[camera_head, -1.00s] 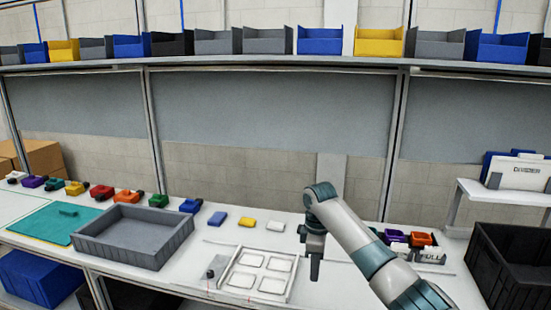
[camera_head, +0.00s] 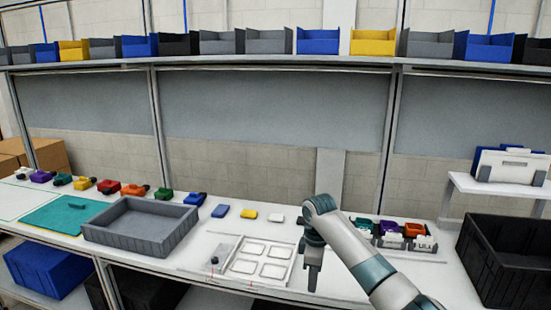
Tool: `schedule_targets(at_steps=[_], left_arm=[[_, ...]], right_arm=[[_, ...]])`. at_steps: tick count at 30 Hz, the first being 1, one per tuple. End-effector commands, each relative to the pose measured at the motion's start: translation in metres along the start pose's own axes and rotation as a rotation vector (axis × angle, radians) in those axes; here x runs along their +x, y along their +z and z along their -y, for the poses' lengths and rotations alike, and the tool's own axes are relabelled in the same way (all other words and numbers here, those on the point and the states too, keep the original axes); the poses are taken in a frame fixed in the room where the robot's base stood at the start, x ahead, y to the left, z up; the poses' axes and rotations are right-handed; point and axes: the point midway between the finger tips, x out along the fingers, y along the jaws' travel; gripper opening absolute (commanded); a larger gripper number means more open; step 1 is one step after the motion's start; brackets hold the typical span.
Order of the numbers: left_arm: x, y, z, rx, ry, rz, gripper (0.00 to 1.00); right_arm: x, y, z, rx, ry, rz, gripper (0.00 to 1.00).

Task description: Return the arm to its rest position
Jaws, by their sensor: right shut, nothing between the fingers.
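My right arm comes in from the lower right, bent over the workbench (camera_head: 215,250). Its gripper (camera_head: 312,284) points down just right of the white pallet fixture (camera_head: 234,272) with its several pale square pads. The gripper is shut and holds nothing. My left gripper is not in view.
A grey tray (camera_head: 140,251) and a teal mat (camera_head: 40,222) lie to the left. Several coloured parts line the bench's back, including a blue block (camera_head: 221,211) and a yellow block (camera_head: 248,214). Small bins (camera_head: 390,242) stand behind my arm. A black crate (camera_head: 500,287) is at right.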

Motion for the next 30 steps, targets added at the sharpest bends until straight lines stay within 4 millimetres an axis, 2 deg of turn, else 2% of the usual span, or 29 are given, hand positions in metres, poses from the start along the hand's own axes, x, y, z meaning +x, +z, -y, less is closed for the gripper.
schedule_targets(at_steps=[8, 14, 21, 30], left_arm=[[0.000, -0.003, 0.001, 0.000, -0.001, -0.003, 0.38], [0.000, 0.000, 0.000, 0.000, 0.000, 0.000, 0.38], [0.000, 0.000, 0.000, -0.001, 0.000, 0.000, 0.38], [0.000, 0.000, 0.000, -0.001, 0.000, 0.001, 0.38]], right_arm=[[0.038, -0.004, 0.024, 0.026, -0.002, -0.028, 0.00], [0.078, -0.005, 0.054, 0.069, -0.005, -0.063, 0.00], [0.140, 0.002, 0.117, 0.182, -0.004, -0.135, 0.00], [0.193, 0.032, 0.201, 0.382, 0.008, -0.214, 0.00]])
